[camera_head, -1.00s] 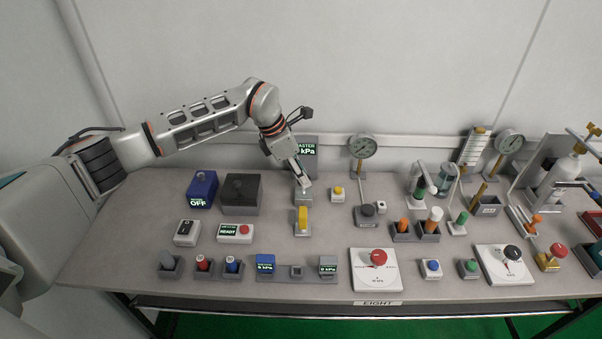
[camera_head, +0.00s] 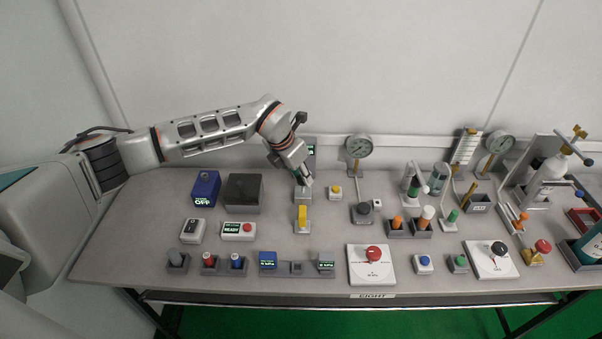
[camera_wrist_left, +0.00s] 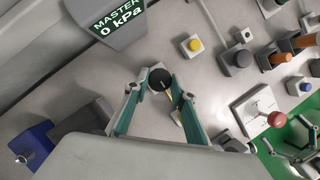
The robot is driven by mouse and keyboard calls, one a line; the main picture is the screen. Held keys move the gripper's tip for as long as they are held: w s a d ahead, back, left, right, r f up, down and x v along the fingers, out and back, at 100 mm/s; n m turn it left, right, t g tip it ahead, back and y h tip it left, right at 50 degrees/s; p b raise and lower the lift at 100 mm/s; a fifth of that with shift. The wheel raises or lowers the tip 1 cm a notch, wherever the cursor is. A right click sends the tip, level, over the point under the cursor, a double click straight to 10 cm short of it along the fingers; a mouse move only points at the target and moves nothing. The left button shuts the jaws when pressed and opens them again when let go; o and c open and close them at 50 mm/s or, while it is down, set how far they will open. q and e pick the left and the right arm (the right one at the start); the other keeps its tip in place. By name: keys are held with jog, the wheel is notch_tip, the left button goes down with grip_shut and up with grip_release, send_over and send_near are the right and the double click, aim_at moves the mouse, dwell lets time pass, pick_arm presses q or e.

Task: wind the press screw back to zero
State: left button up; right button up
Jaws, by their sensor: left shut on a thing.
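The master press (camera_head: 303,197) is a grey block at the back of the bench, with a yellow lever (camera_head: 302,217) in front. Its screw ends in a round black knob (camera_wrist_left: 160,79) with a pale mark, seen between the fingers in the left wrist view. My left gripper (camera_head: 307,183) comes down on it from above, shut on the knob, and hides most of it in the head view. The master display (camera_wrist_left: 117,18) reads 0 kPa in the left wrist view. My right gripper (camera_wrist_left: 288,153) shows at the lower right there, its fingers apart and empty, over the green floor.
A yellow button (camera_head: 335,192) and a dark knob (camera_head: 363,211) stand right of the press. A black box (camera_head: 243,193) and a blue OFF box (camera_head: 203,188) stand left. A white dial plate (camera_head: 371,276) with a red knob lies at the front.

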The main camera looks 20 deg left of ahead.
dwell(0.3)
pick_arm(q)
jog(key=o, duration=1.1)
notch_tip(320, 180, up, 10)
jog(key=shift+d, duration=0.1)
